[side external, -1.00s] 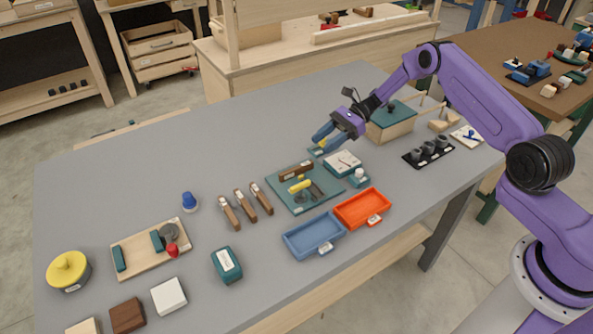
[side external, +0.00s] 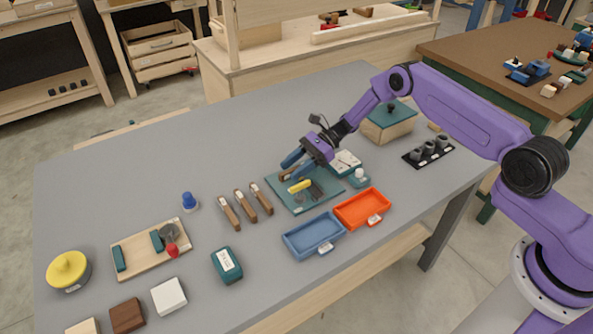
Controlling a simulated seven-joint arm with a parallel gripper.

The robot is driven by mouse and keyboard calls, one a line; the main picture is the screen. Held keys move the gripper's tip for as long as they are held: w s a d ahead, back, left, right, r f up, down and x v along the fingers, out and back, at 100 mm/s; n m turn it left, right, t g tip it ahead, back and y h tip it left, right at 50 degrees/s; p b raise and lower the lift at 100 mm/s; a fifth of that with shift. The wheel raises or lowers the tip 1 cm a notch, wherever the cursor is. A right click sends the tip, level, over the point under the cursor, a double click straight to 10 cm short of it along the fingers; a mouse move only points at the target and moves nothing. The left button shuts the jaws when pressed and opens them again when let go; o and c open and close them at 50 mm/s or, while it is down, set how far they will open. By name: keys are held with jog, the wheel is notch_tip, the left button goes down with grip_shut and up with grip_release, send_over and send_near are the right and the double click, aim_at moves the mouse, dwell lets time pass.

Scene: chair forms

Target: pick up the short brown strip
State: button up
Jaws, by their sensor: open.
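The short brown strip (side external: 286,175) lies at the back edge of the teal mat (side external: 311,203). Only its left part shows; my gripper hides the rest. My gripper (side external: 289,167) is open, with its blue fingers low over the strip. I cannot tell from this view whether the fingers touch it or stand around it. A yellow piece (side external: 300,186) lies just in front of it on the mat, beside a dark grey piece.
Several brown-handled pieces (side external: 245,205) lie left of the mat. A blue tray (side external: 314,252) and an orange tray (side external: 386,217) stand in front. A white-topped block (side external: 347,160) and a small white-capped jar (side external: 359,177) are close on the right. The grey table is clear at the back left.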

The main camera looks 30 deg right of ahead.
grip_shut()
jog(key=shift+r, duration=0.15)
